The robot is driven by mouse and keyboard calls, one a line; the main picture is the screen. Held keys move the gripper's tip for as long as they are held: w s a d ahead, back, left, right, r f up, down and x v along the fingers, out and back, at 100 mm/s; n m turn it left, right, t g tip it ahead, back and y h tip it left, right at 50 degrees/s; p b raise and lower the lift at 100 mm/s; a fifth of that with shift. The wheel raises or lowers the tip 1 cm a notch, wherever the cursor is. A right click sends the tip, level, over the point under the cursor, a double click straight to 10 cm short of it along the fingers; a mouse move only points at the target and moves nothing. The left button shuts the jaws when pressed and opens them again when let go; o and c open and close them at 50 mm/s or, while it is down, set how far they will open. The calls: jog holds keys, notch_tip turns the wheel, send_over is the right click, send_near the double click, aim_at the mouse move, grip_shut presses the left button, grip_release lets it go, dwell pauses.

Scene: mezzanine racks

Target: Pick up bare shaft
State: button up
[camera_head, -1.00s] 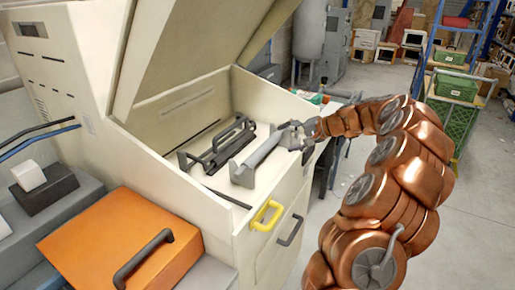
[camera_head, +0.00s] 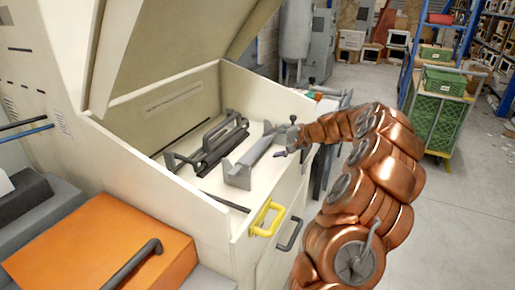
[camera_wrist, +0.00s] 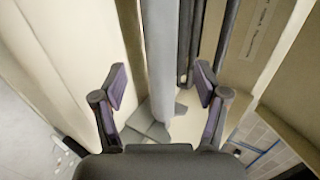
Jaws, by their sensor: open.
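The bare shaft (camera_head: 257,152) is a plain grey cylinder inside the open cream cabinet (camera_head: 235,222). Its near end rests at a grey support (camera_head: 236,175); its far end is partly hidden by my gripper. My gripper (camera_head: 287,143) is over the shaft's far part, near the cabinet's right wall. In the wrist view, the shaft (camera_wrist: 160,45) runs lengthwise between the two parted fingers of my gripper (camera_wrist: 160,86). The fingers are open with a gap on both sides, and nothing is held. I cannot tell how far above the shaft they are.
A darker shaft assembly (camera_head: 212,145) lies left of the bare shaft in the cabinet. The raised lid (camera_head: 170,45) hangs above the left and back. A yellow handle (camera_head: 267,217) is on the front wall. An orange case (camera_head: 100,245) stands at front left.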

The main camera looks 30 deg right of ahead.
aim_at(264, 145)
jog(key=shift+d+p+x, duration=0.15)
jog(key=shift+p+x, duration=0.5)
jog(key=shift+x, duration=0.7)
jog(key=shift+d+p+x, duration=0.1)
jog(key=shift+p+x, duration=0.55)
jog(key=shift+x, duration=0.7)
jog(key=shift+w, duration=0.15)
grip_shut()
